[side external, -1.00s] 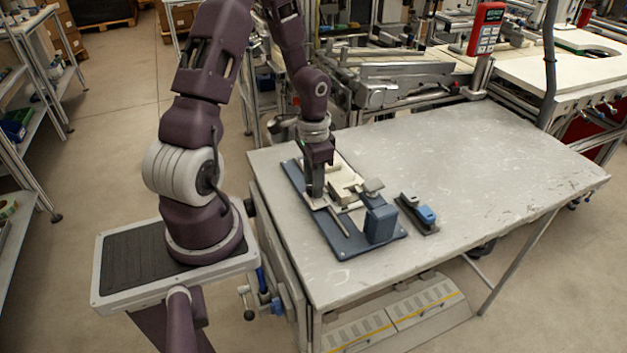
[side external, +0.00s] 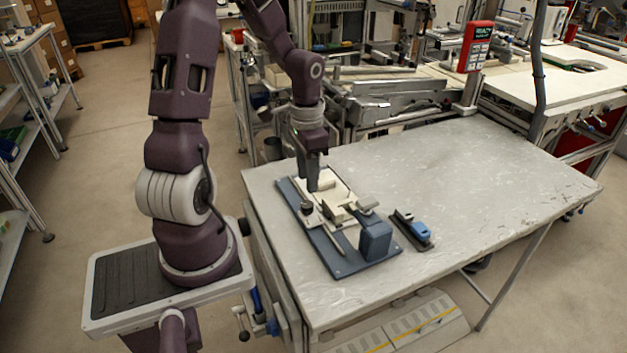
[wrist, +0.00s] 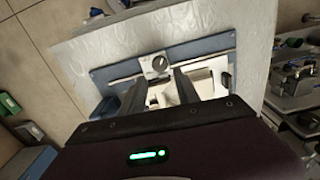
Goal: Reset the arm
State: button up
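My gripper (side external: 313,172) is over the far left part of a blue base plate (side external: 334,263) on the table. In the wrist view, the two fingers of my gripper (wrist: 152,88) are apart, with a gap between them and nothing seen held. The plate carries a cream-coloured fixture (side external: 335,210), a dark knob (side external: 307,208) and a blue block (side external: 375,241) at its near right end. The fingers hide part of the fixture there.
A black and blue tool like a stapler (side external: 413,229) lies on the table right of the plate. The grey table (side external: 490,190) is clear to the right. A red handheld display (side external: 478,46) stands behind, near metal rails (side external: 400,97).

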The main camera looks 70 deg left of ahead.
jog(key=s+d+r+t+y, duration=0.1)
jog(key=d+r+t+y, duration=0.1)
jog(key=d+r, duration=0.7)
jog(key=s+d+r+t+h, duration=0.2)
jog(key=s+d+r+t, duration=0.1)
jog(key=s+d+r, duration=0.6)
jog(key=shift+s+d+t, duration=0.3)
jog(key=shift+s, duration=0.1)
